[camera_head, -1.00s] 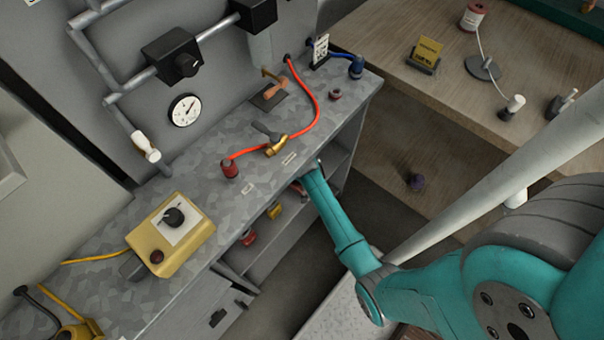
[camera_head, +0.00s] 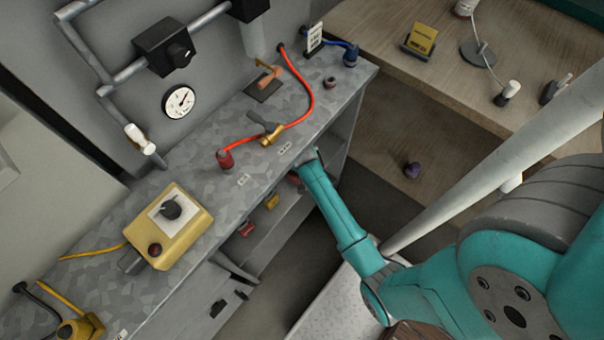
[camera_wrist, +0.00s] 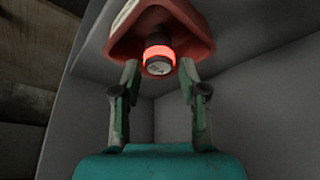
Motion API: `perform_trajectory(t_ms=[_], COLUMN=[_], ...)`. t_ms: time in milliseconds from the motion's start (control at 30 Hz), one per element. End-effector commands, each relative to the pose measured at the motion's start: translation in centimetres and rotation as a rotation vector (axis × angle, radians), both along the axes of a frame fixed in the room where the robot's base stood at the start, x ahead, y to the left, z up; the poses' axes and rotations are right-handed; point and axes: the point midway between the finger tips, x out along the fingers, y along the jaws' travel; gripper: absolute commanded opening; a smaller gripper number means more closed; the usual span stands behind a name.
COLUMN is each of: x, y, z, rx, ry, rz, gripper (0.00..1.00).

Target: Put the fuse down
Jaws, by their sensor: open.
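In the wrist view, a dark round piece with a glowing red ring and a pale end face, which looks like the fuse (camera_wrist: 158,67), sits in a red housing (camera_wrist: 190,25). My gripper (camera_wrist: 159,82) has its two fingers apart, one on each side of the ring, with gaps visible between fingers and ring. Nothing is held between the fingers. In the head view my arm reaches under the edge of the grey counter (camera_head: 200,215), so the fingers and the fuse are hidden there.
Open shelves below the counter hold a yellow block (camera_head: 271,201) and a red block (camera_head: 246,229). On top are a yellow control box (camera_head: 185,235), a red hose (camera_head: 312,95) and a brass valve (camera_head: 271,134). Grey walls surround the housing closely. A wooden table (camera_head: 385,60) stands behind.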

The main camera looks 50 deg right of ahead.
Motion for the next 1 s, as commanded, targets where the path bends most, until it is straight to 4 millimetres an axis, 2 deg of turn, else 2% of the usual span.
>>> perform_trajectory(t_ms=[33, 200, 500, 1000], x=[-1.2, -3.7, -7.3, -9.3], y=[1.0, 3.4, 6.9, 8.6], z=[-0.5, -0.5, -0.5, -0.5], rx=[0.004, 0.004, 0.003, -0.001], ry=[0.009, 0.009, 0.007, -0.012], rz=[0.003, 0.004, 0.003, 0.028], gripper=[0.43, 0.43, 0.43, 0.43])
